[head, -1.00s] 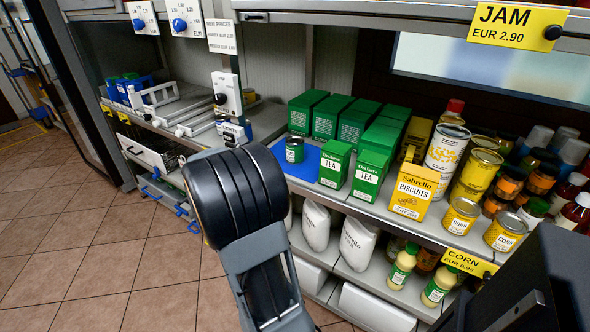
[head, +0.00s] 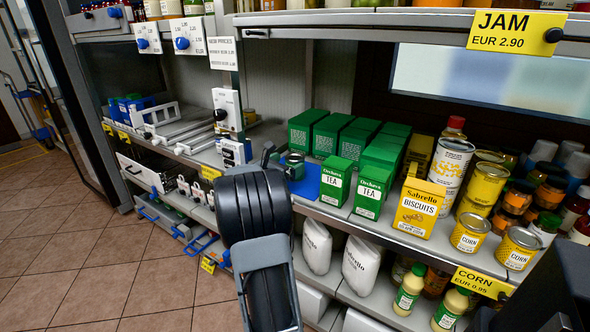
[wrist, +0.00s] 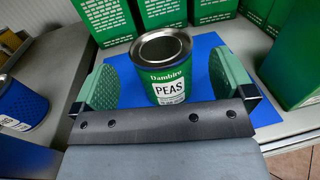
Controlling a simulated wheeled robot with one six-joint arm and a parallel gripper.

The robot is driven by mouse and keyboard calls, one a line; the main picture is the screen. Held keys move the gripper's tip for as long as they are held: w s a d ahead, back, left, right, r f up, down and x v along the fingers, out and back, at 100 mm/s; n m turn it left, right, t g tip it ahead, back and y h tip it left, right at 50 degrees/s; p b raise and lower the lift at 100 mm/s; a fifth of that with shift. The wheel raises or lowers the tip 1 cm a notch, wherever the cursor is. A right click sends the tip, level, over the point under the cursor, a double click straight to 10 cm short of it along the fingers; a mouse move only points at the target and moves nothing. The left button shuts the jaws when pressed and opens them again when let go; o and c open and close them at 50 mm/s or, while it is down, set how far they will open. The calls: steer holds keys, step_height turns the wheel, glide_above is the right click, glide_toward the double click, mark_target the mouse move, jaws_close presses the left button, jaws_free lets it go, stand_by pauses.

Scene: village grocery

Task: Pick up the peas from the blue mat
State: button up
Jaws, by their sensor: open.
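The peas are a green can with a bare metal top (wrist: 165,68), labelled "Dambiro PEAS". The can stands upright on the blue mat (wrist: 210,45) on the shelf. My gripper (wrist: 164,82) is open, with one green finger pad on each side of the can. A gap shows between each pad and the can. In the head view the can (head: 294,158) is small and partly covered by my gripper. The blue mat (head: 306,183) shows to the right of my arm.
Green tea boxes (head: 335,181) stand close to the right of the mat, and more green boxes (wrist: 160,12) stand behind it. A blue can (wrist: 20,103) is at the left in the wrist view. A yellow biscuits box (head: 418,208) and corn cans (head: 469,232) stand farther right.

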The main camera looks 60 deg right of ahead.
mark_target(295, 160)
steer(key=shift+s+d+b, duration=0.15)
steer(key=shift+s+d, duration=0.05)
steer(key=shift+d, duration=0.8)
steer(key=shift+s+d+b, duration=0.15)
steer(key=shift+s+d, duration=0.05)
steer(key=shift+d, duration=0.75)
steer(key=c, duration=1.1)
